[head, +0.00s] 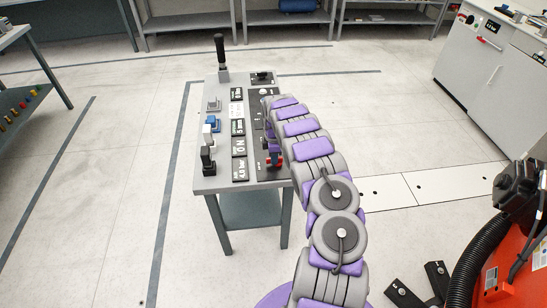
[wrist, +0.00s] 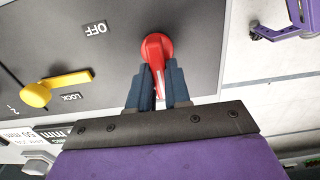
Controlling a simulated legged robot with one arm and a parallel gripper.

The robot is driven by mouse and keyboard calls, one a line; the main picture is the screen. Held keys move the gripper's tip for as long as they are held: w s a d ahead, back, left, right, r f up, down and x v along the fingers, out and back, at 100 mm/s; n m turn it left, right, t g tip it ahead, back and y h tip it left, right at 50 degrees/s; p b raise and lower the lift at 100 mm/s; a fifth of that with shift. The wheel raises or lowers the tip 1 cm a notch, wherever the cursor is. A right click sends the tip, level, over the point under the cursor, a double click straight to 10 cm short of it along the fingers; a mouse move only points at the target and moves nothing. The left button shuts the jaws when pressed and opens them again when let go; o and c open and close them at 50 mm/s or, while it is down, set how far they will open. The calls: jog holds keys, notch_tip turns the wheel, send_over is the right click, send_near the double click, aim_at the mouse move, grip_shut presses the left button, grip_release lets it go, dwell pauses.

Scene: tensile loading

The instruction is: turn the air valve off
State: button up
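The red valve handle (wrist: 157,48) shows in the wrist view on a dark panel (wrist: 120,55). Its round end is at the top and its lever runs down between my fingers. An OFF label (wrist: 95,28) is on the panel to the left of the handle. My gripper (wrist: 159,75) has one dark finger on each side of the lever, close against it, and looks shut on it; the lever's lower part is partly hidden. In the head view, red shows at the near end of the panel (head: 277,160), beside my arm, which hides part of the panel.
A yellow lever (wrist: 68,82) with a LOCK label (wrist: 71,97) sits left of the handle. The small table (head: 212,184) carries a black upright lever (head: 221,55), labelled plates and small blocks. A grey cabinet (head: 470,60) and an orange machine (head: 510,270) stand at right. Floor left of the table is clear.

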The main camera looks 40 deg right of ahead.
jog(key=shift+d, duration=0.2)
grip_shut()
jog(key=shift+m+p, duration=0.3)
jog(key=shift+p, duration=0.05)
jog(key=shift+m+p, duration=0.8)
jog(key=shift+m, duration=0.2)
jog(key=m+p, duration=0.1)
jog(key=m, duration=0.1)
jog(key=m+p, duration=0.1)
jog(key=m, duration=0.1)
jog(key=m+p, duration=0.1)
jog(key=m, duration=0.1)
jog(key=shift+w+d, duration=0.3)
jog(key=shift+d, duration=0.1)
jog(key=m, duration=0.1)
jog(key=m+p, duration=0.1)
jog(key=m, duration=0.2)
jog(key=shift+d+f+m+p, duration=0.1)
jog(key=shift+d+m+p, duration=0.15)
jog(key=shift+m+p, duration=0.15)
jog(key=m, duration=0.2)
jog(key=m+p, duration=0.1)
jog(key=m, duration=0.1)
jog(key=shift+s+d, duration=0.15)
jog(key=shift+d, duration=0.15)
jog(key=shift+m, duration=0.4)
